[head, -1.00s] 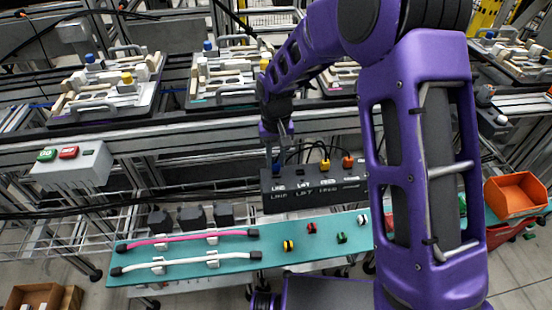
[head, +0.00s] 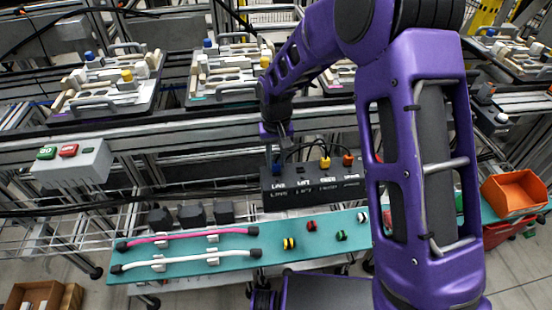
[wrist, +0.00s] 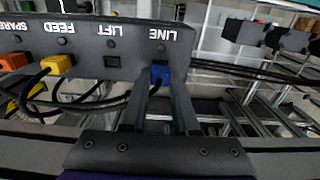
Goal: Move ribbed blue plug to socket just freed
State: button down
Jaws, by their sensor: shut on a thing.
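The ribbed blue plug (head: 277,168) sits at the LINE socket of the dark socket box; it also shows in the wrist view (wrist: 159,75). My gripper (wrist: 165,92) is shut on the blue plug, one finger on each side. In the head view my gripper (head: 278,155) reaches down to the box's left end. The LIFT socket (wrist: 112,61) beside it is an empty square opening. A yellow plug (wrist: 56,64) sits at FEED and an orange plug (wrist: 14,61) at SPARE. Whether the blue plug is fully seated cannot be told.
Black cables (wrist: 85,102) hang by the box. A teal shelf (head: 190,273) in front holds a pink and a white hose and several small coloured parts. A grey button box (head: 75,160) stands left. Fixture pallets (head: 110,85) line the conveyor behind.

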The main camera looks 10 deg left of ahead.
jog(key=shift+f, duration=0.35)
dwell(0.3)
jog(key=c, duration=0.6)
grip_release()
jog(key=shift+r, duration=0.15)
